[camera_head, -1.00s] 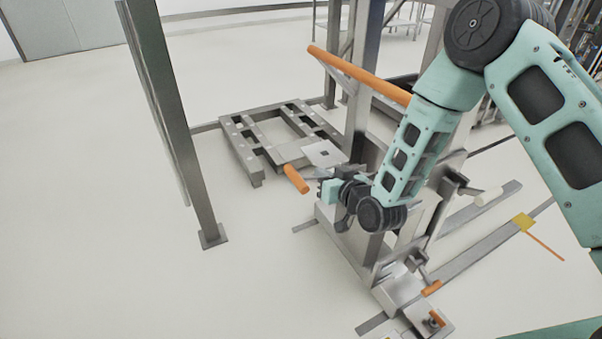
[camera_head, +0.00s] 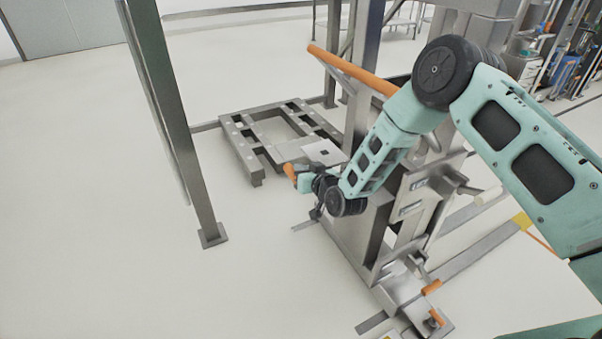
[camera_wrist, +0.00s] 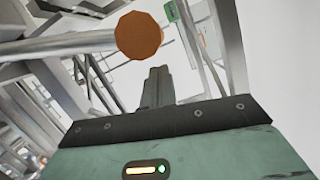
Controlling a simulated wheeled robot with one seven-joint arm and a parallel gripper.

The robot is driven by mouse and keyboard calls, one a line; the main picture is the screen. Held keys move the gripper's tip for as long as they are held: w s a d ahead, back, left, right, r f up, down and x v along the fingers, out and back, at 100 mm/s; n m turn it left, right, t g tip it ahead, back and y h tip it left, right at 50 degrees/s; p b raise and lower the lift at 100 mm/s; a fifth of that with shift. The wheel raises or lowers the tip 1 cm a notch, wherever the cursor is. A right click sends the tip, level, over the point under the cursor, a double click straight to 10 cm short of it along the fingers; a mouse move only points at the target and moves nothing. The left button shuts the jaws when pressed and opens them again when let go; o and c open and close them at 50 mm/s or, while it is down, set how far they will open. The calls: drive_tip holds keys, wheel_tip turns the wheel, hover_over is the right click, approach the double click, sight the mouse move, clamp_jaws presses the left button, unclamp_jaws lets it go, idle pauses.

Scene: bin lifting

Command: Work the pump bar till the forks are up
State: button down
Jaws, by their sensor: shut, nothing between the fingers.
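A short orange grip (camera_head: 290,171), which looks like the pump bar's end, sticks out left of the grey metal lifter (camera_head: 355,225). My gripper (camera_head: 303,180) is at its right side and hides part of it. In the wrist view, a round orange end (camera_wrist: 139,36) on a grey rod is just above and left of my gripper's fingertips (camera_wrist: 158,72). The fingers are together and hold nothing. I cannot tell whether they touch the grip. A low grey slotted frame (camera_head: 270,130) lies behind the lifter; I cannot clearly make out the forks.
A long orange handle (camera_head: 350,70) crosses above, close to my arm. A grey post (camera_head: 185,150) stands on the left. Orange-tipped pedals (camera_head: 432,287) are at the lifter's base. The pale floor (camera_head: 100,220) at left is clear.

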drive_tip(key=shift+s+a+f, duration=0.1)
drive_tip(key=shift+a+f, duration=0.05)
drive_tip(key=shift+f, duration=0.45)
